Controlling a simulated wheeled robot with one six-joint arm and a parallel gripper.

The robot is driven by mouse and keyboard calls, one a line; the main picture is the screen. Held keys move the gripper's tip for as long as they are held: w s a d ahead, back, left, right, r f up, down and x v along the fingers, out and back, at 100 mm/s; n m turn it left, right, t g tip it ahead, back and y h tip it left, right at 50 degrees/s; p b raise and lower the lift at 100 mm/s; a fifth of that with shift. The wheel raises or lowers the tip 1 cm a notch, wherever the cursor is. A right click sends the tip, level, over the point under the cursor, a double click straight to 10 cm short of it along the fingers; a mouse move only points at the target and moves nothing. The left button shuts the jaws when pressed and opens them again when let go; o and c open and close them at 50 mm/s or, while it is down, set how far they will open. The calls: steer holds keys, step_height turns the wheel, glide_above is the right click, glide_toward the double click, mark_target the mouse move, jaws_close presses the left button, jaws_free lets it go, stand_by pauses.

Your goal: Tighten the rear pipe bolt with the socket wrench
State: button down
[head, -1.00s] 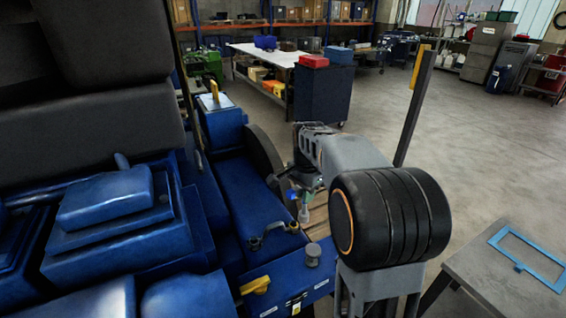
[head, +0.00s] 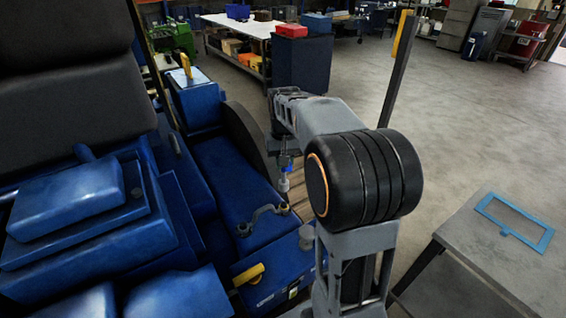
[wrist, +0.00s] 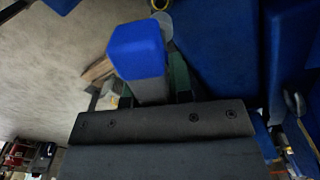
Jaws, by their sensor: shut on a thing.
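My gripper (head: 285,152) is shut on the socket wrench, whose blue handle (wrist: 137,50) stands between the dark fingers in the wrist view. In the head view the wrench (head: 284,184) hangs down from the gripper, with a pale grey lower end. A curved grey pipe (head: 262,211) lies on the blue engine (head: 222,180), just below the wrench in the picture. Its two ends have small fittings; the bolts are too small to make out. The wrench tip appears above the pipe's right end with a visible gap in the picture.
A yellow handle (head: 248,274) and a grey round knob (head: 307,236) sit on the engine's near side. A grey table (head: 480,255) with a blue frame (head: 515,222) stands at the right. A dark upright post (head: 398,70) rises behind my arm. Open floor lies beyond.

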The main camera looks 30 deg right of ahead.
mark_target(285, 182)
steer(key=n, duration=0.3)
steer(key=f+n+b, duration=0.1)
steer(key=n, duration=0.2)
steer(key=shift+d+n+b, duration=0.1)
steer(key=shift+n+b, duration=0.2)
steer(key=shift+n, duration=0.1)
steer(key=n, duration=0.2)
steer(key=n+b, duration=0.1)
steer(key=n, duration=0.2)
steer(key=shift+f, duration=0.35)
steer(key=shift+n, duration=0.8)
steer(key=n, duration=0.3)
steer(key=shift+w+f, duration=0.1)
steer(key=shift+f, duration=0.1)
steer(key=n, duration=0.5)
steer(key=shift+d+f+n+p, duration=0.1)
steer(key=shift+f+n+p, duration=0.25)
steer(key=shift+f+n, duration=0.05)
steer(key=shift+f+b, duration=0.5)
steer(key=shift+f, duration=0.25)
steer(key=shift+f+b, duration=0.55)
steer(key=shift+f, duration=0.35)
steer(key=shift+f, duration=0.1)
